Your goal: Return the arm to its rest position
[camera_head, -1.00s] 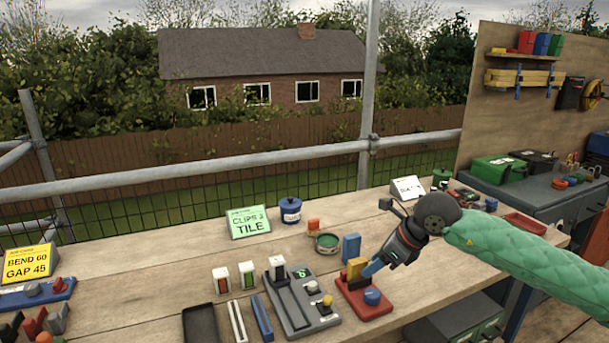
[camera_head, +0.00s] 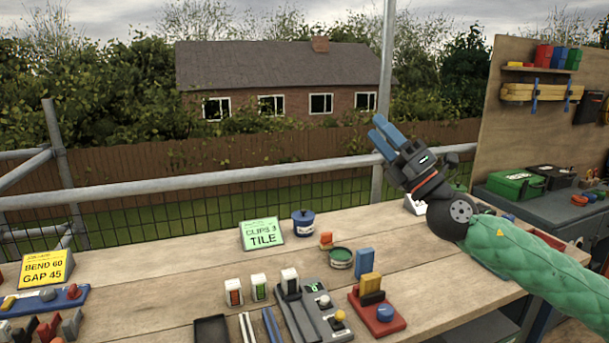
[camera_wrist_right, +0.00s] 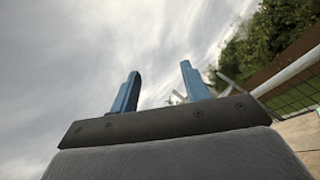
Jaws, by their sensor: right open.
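My right gripper (camera_head: 382,139) is raised above the back edge of the workbench, in front of the scaffold rail, with its blue fingers pointing up and to the left. In the right wrist view the two blue fingers (camera_wrist_right: 158,92) stand apart with only sky between them, so it is open and empty. My right arm, in a green quilted sleeve, comes in from the right. My left gripper is not in view.
The wooden bench (camera_head: 190,270) holds a red block with a blue knob (camera_head: 385,313), a grey device (camera_head: 318,318), a green tin (camera_head: 340,258), a blue pot (camera_head: 303,222) and sign cards (camera_head: 262,234). A scaffold pole (camera_head: 385,70) stands behind the gripper.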

